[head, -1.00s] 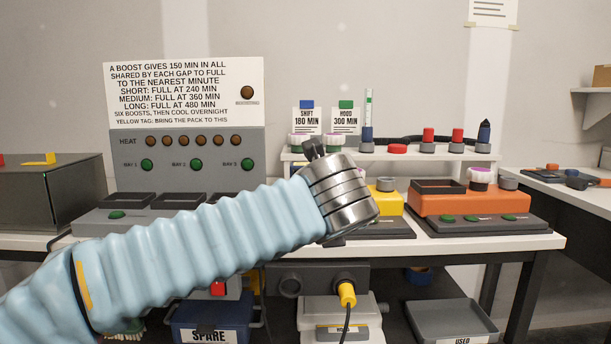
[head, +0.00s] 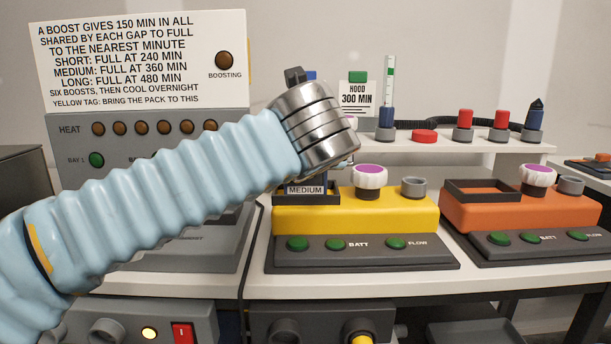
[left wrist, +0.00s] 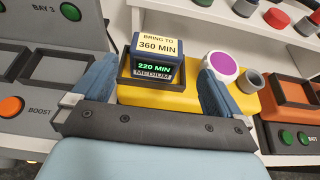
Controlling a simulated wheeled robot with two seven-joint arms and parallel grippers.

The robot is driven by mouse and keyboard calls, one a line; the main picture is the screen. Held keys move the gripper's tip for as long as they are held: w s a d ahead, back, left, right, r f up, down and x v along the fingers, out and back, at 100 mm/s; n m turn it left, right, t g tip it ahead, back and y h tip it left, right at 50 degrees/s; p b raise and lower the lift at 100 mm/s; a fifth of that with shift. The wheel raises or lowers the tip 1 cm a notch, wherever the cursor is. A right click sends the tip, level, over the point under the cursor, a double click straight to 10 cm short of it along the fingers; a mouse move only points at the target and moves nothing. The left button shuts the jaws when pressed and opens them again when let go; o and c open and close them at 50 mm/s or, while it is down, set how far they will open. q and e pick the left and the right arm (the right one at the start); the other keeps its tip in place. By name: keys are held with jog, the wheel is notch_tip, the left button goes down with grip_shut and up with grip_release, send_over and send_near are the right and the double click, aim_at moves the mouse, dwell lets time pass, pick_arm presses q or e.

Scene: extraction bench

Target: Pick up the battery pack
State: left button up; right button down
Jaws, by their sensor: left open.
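The battery pack (left wrist: 156,58) is a dark blue block with a yellow tag reading BRING TO 360 MIN, a green 220 MIN display and a MEDIUM label. It sits upright in the yellow unit (left wrist: 180,105). In the head view, only the lower front of the pack (head: 305,190) shows below my left wrist, above the yellow unit (head: 355,217). My left gripper (left wrist: 158,75) is open and empty, its blue fingers apart on either side of the pack in the left wrist view. In the head view its fingers are mostly hidden behind the wrist. My right gripper is not in view.
A purple-topped white knob (head: 370,178) and a grey cup (head: 413,187) stand on the yellow unit, right of the pack. An orange unit (head: 520,213) is further right. The charger panel (head: 75,130) stands left. A white shelf (head: 455,143) runs behind.

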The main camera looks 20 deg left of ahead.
pick_arm(q)
jog(key=x, duration=0.6)
jog(key=shift+f, duration=0.15)
jog(key=shift+x, duration=2.8)
jog(key=shift+s+a, duration=0.15)
jog(key=shift+a, duration=0.05)
jog(key=c, duration=1.3)
